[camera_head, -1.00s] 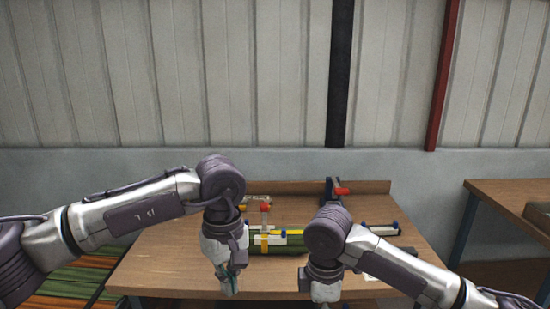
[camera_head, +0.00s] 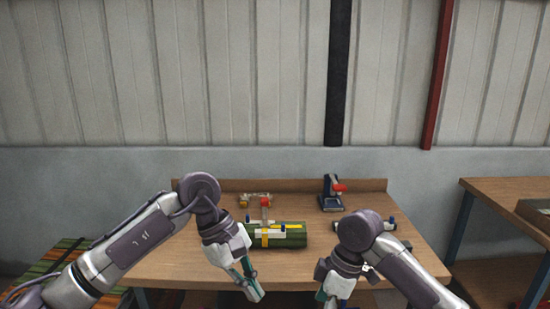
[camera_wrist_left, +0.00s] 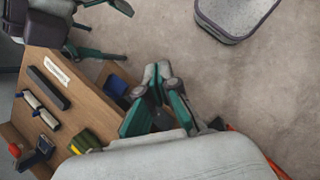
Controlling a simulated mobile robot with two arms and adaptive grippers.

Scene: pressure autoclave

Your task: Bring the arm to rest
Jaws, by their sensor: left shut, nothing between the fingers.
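My left gripper (camera_head: 254,292) hangs in front of the near edge of the wooden table (camera_head: 200,262), pointing down. In the left wrist view its green-sided fingers (camera_wrist_left: 157,70) meet at the tips, with nothing between them. My right gripper (camera_head: 326,300) is low at the table's front, partly cut off by the picture's bottom edge. In the left wrist view its two fingers (camera_wrist_left: 122,30) stand apart, with nothing seen between them. Both grippers are apart from the things on the table.
A green cylinder (camera_head: 290,241) with a yellow band lies mid-table. A dark blue device (camera_head: 331,200) with a red part stands behind, right of it. A grey bin (camera_wrist_left: 236,18) stands on the floor. Another table (camera_head: 500,192) is at the right.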

